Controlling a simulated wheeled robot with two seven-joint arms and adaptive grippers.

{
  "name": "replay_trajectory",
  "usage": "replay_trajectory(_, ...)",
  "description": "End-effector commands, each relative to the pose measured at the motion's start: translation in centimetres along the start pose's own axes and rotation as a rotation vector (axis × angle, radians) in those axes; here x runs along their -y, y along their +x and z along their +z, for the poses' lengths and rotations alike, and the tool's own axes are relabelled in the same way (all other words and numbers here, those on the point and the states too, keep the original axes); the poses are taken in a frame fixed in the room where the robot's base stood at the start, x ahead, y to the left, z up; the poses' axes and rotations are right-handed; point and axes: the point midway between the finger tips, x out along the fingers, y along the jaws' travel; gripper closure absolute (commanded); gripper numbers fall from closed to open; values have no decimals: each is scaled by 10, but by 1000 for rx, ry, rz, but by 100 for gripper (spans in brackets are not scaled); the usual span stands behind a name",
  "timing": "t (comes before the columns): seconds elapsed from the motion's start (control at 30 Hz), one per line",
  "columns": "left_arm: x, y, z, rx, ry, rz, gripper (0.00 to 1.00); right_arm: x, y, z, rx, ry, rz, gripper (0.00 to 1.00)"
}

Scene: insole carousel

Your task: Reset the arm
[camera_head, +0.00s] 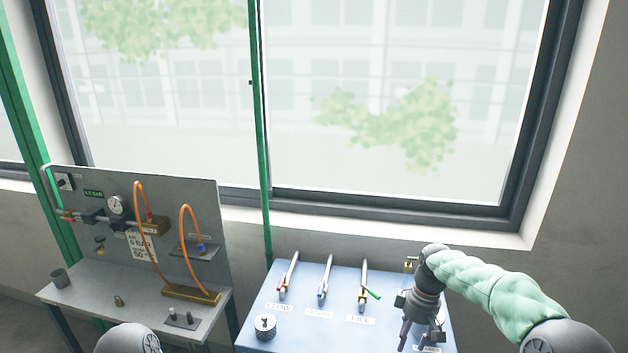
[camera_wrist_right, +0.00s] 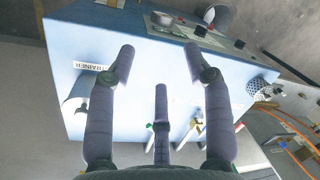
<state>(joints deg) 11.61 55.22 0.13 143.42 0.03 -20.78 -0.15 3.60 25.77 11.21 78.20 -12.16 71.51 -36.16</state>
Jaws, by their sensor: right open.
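My right arm, in a pale green sleeve (camera_head: 490,290), comes in from the right in the head view. My right gripper (camera_head: 418,340) points down at the right end of a blue-grey bench box. In the right wrist view its fingers (camera_wrist_right: 160,52) are spread apart with nothing between them. The box's pale blue face (camera_wrist_right: 160,68) lies beyond them, with a label reading "TRAINER", perhaps cut off, at the left. My left gripper is not in view.
The blue-grey box (camera_head: 290,335) carries several levers, including a blue-marked one (camera_head: 325,280) and a green-marked one (camera_head: 364,285), plus a round knob (camera_head: 265,325). A grey panel bench (camera_head: 90,290) with orange hoses (camera_head: 140,235) stands left. A window (camera_head: 400,120) is behind.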

Motion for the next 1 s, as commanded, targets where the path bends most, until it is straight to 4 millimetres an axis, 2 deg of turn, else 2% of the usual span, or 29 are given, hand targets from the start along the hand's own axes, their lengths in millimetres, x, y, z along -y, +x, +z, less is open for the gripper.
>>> replay_trajectory(0.37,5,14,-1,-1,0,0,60,5,73,-8,-26,55,-21,49)
replay_trajectory(0.57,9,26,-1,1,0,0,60,14,133,-10,-52,113,-41,49)
replay_trajectory(0.67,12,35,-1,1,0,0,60,22,175,-9,-67,156,-56,49)
replay_trajectory(0.77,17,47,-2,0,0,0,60,37,231,-5,-88,222,-77,49)
replay_trajectory(0.9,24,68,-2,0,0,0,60,67,318,12,-120,350,-111,49)
replay_trajectory(1.0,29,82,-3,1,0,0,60,92,373,30,-141,451,-132,49)
